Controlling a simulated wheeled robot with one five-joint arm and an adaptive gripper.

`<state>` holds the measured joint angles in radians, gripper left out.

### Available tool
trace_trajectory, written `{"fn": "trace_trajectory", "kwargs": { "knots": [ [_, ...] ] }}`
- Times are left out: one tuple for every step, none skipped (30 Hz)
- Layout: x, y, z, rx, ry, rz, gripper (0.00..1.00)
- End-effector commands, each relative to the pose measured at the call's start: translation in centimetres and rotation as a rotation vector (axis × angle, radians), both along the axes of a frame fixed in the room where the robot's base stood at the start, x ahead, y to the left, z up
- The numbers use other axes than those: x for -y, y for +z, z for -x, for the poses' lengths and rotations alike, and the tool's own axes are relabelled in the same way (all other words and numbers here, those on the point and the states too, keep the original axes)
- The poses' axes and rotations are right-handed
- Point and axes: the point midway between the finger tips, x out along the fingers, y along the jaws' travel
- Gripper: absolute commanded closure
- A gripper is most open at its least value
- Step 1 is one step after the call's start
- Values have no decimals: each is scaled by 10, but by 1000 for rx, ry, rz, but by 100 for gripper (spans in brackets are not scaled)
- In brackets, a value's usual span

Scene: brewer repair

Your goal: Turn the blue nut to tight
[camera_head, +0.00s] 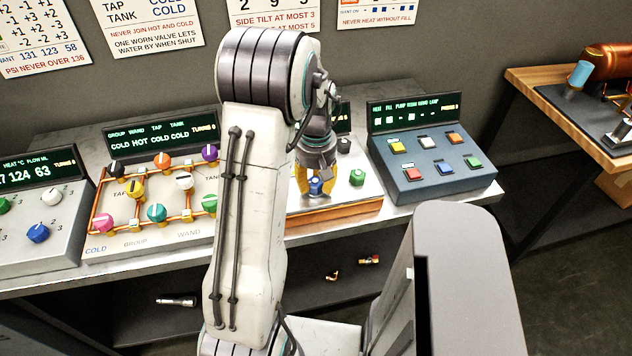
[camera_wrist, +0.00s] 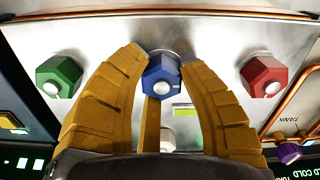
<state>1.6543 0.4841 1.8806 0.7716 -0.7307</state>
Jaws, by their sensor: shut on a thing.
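The blue nut (camera_wrist: 161,76) is a hexagonal piece with a pale round centre, on a light metal panel (camera_wrist: 215,50). In the wrist view it sits between the yellow fingers of my gripper (camera_wrist: 163,72), which are shut on it. In the head view my gripper (camera_head: 316,186) reaches down to the panel from above, and the blue nut (camera_head: 316,187) shows between the fingertips. A small yellow-green strip (camera_wrist: 184,109) lies beside the nut on the panel. The nut's markings are too small to read.
A green nut (camera_wrist: 59,76) and a red nut (camera_wrist: 263,76) flank the blue one. A box with coloured buttons (camera_head: 430,160) stands to the right. A panel with coloured knobs and copper pipes (camera_head: 150,200) is to the left. Small fittings (camera_head: 369,260) lie on the lower shelf.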

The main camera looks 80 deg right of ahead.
Motion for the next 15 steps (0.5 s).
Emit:
{"fn": "trace_trajectory", "kwargs": {
  "knots": [
    [-3, -2, 0, 1, -1, -9, 94],
    [-3, -2, 0, 1, -1, -10, 95],
    [-3, -2, 0, 1, -1, -11, 95],
    [-3, -2, 0, 1, -1, -11, 95],
    [-3, -2, 0, 2, -1, -11, 95],
    [-3, -2, 0, 1, -2, -12, 95],
    [-3, -2, 0, 1, -4, -12, 95],
    [-4, -2, 0, 1, -7, -12, 95],
    [-4, -3, 0, 1, -13, -13, 95],
    [-4, -3, 0, 1, -20, -13, 95],
    [-4, -3, 0, 1, -27, -13, 96],
    [-4, -3, 0, 1, -39, -14, 96],
    [-4, -4, 0, 1, -52, -14, 96],
    [-4, -4, 0, 2, -65, -15, 96],
    [-5, -4, 0, 1, -88, -16, 96]
  ]
}}
